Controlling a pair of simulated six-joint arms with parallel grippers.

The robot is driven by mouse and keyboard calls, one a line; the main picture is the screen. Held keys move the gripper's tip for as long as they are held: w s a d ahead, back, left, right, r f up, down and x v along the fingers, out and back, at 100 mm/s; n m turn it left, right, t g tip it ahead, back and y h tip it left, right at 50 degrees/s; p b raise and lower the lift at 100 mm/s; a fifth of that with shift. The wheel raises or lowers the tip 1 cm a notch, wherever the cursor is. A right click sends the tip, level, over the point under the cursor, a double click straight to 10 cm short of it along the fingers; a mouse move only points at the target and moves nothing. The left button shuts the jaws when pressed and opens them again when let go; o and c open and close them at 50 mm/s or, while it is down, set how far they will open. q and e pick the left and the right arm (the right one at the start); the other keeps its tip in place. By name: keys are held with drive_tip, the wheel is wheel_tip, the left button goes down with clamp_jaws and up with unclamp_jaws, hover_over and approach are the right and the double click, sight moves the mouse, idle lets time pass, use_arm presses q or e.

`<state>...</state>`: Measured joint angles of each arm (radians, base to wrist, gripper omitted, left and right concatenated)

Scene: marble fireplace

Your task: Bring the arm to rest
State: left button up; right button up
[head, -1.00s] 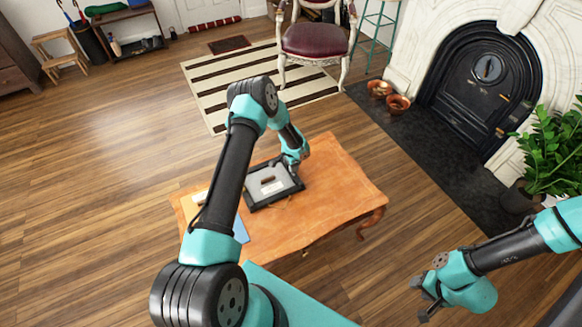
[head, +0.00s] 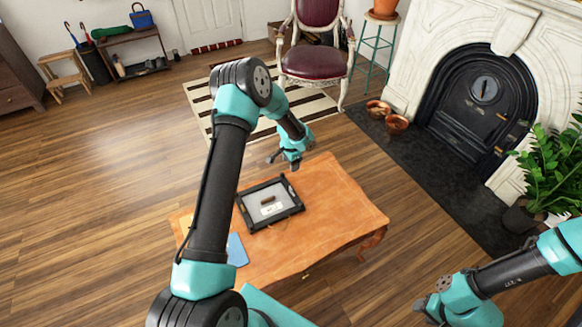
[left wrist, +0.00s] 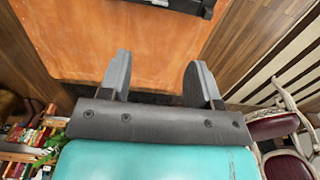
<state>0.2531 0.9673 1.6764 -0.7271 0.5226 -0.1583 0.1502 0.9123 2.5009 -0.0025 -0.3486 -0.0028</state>
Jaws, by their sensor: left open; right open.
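My left gripper (head: 284,160) is raised above the far edge of the wooden table (head: 335,215), beyond the black-framed tray. In the left wrist view its two fingers (left wrist: 158,82) are apart with nothing between them. My right gripper (head: 432,308) is at the lower right, off the table's right side, and holds nothing that I can see. The tray (head: 291,212) lies on the table with a small brown item (head: 268,199) and a white label-like piece (head: 271,209) in it. Part of the tray's frame shows at the top of the left wrist view (left wrist: 180,4).
A blue flat item (head: 237,250) lies on the table's left part, partly behind my left arm. The table's right part is bare. A chair (head: 315,62) stands beyond on a striped rug (head: 200,98). A potted plant (head: 552,165) and fireplace (head: 480,95) are at the right.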

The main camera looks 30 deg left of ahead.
idle(0.4)
use_arm(q)
drive_tip(key=s+d+f+n+h, duration=0.2)
drive_tip(key=s+d, duration=0.5)
drive_tip(key=s, duration=0.1)
drive_tip(key=s+d+f+n+h, duration=0.2)
drive_tip(key=s+d, duration=0.4)
drive_tip(key=s, duration=0.1)
drive_tip(key=s+d+r+n, duration=0.1)
drive_tip(key=s+d+n, duration=0.1)
drive_tip(key=s, duration=0.5)
drive_tip(key=s+d+r+n, duration=0.1)
drive_tip(key=s+d+n, duration=0.1)
drive_tip(key=s, duration=0.5)
drive_tip(key=shift+s+r+t, duration=0.2)
drive_tip(key=shift+r+t, duration=0.05)
drive_tip(key=shift+t, duration=0.15)
